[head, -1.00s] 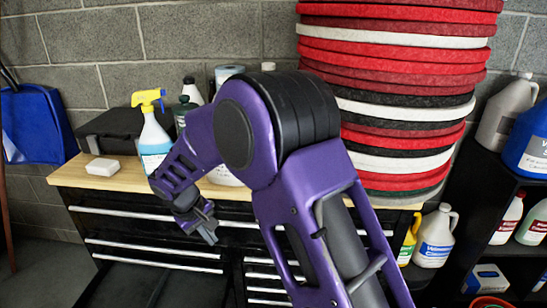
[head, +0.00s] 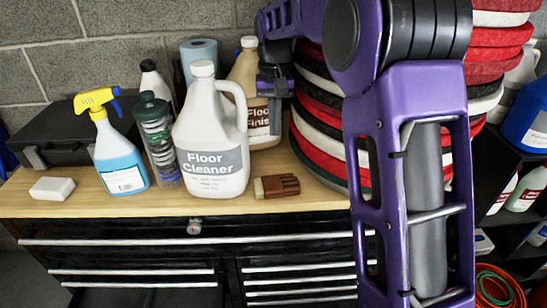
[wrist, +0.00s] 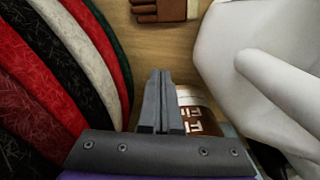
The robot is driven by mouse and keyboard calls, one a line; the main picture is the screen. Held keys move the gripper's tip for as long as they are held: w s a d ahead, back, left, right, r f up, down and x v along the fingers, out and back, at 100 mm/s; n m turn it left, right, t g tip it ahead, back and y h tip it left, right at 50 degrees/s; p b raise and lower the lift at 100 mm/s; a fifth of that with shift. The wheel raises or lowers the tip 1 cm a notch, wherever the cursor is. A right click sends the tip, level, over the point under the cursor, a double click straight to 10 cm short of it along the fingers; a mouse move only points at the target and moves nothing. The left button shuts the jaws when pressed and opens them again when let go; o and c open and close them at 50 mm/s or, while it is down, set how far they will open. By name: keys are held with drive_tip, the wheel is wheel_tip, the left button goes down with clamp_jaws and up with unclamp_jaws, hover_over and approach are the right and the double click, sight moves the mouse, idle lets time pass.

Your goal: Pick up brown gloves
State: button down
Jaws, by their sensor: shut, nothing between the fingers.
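The brown gloves (head: 285,185) lie on the wooden bench top near its front edge, just right of the white floor cleaner jug (head: 208,140). They have a tan cuff at the left end. In the wrist view the gloves (wrist: 172,9) show at the top edge, partly cut off. My gripper (head: 273,125) is above the bench, behind and above the gloves, between the jugs and the pad stack. In the wrist view its fingers (wrist: 161,75) are together and empty, pointing toward the bench, apart from the gloves.
The floor finish jug (head: 252,85) stands close behind my gripper. The striped pad stack (head: 320,150) is close on the right. A spray bottle (head: 118,150), a green-capped bottle (head: 158,140) and a white block (head: 52,188) stand left. Bench around the gloves is bare.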

sight(276, 177)
wheel_tip(276, 177, down, 10)
drive_tip(key=shift+r+b, duration=0.1)
drive_tip(key=shift+b, duration=0.55)
drive_tip(key=shift+s, duration=1.85)
drive_tip(key=shift+s, duration=0.1)
drive_tip(key=shift+s, duration=1.55)
drive_tip(key=shift+w, duration=0.15)
